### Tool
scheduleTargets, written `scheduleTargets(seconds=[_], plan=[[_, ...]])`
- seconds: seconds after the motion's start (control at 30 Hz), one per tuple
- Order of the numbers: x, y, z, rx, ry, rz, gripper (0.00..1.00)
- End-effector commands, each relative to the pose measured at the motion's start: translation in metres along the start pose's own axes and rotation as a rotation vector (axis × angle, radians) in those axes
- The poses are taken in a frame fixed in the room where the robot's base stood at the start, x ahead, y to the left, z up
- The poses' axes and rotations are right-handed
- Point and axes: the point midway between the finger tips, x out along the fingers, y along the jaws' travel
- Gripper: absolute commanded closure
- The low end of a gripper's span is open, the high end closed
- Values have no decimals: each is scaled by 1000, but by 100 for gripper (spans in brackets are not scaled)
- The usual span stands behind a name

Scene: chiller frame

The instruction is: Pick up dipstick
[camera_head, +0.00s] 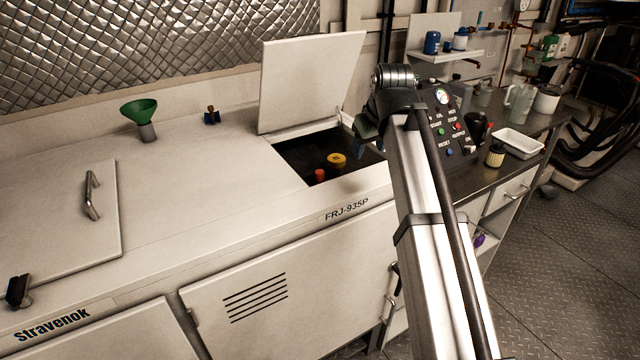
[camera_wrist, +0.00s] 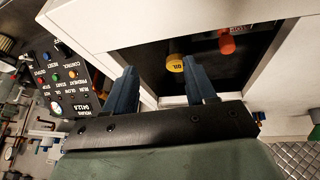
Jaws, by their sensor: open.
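An orange-red knob (camera_head: 320,175) that looks like the dipstick's handle stands inside the open hatch of the white cabinet. It also shows in the wrist view (camera_wrist: 227,46), to the right of my fingers. A yellow oil cap (camera_head: 337,160) stands beside it; in the wrist view the cap (camera_wrist: 176,64) appears between my fingertips, beyond them. My gripper (camera_wrist: 160,66) is open and empty, with two blue fingers apart. In the head view my gripper (camera_head: 367,128) is near the hatch's right end, partly hidden by my arm. Any shaft below the knob is hidden in the dark.
The raised hatch lid (camera_head: 312,82) stands behind the opening. A control panel (camera_head: 449,125) is to the right of the opening, close to my arm.

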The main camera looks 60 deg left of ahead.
Motion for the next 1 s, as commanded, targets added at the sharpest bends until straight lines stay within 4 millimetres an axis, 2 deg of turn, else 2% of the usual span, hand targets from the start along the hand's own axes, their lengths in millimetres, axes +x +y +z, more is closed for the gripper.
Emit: scheduleTargets(seconds=[0.03,0.1,0.2,0.3,0.47,0.8,1.0], plan=[[-1,-23,-8,24,-10,-17,44],[-2,-48,-15,66,-26,-34,44],[-4,-76,-22,113,-44,-51,44],[-6,-93,-25,144,-57,-60,44],[1,-102,-26,163,-66,-65,44],[56,-106,-22,162,-67,-65,44],[76,-107,-21,162,-65,-65,44]])
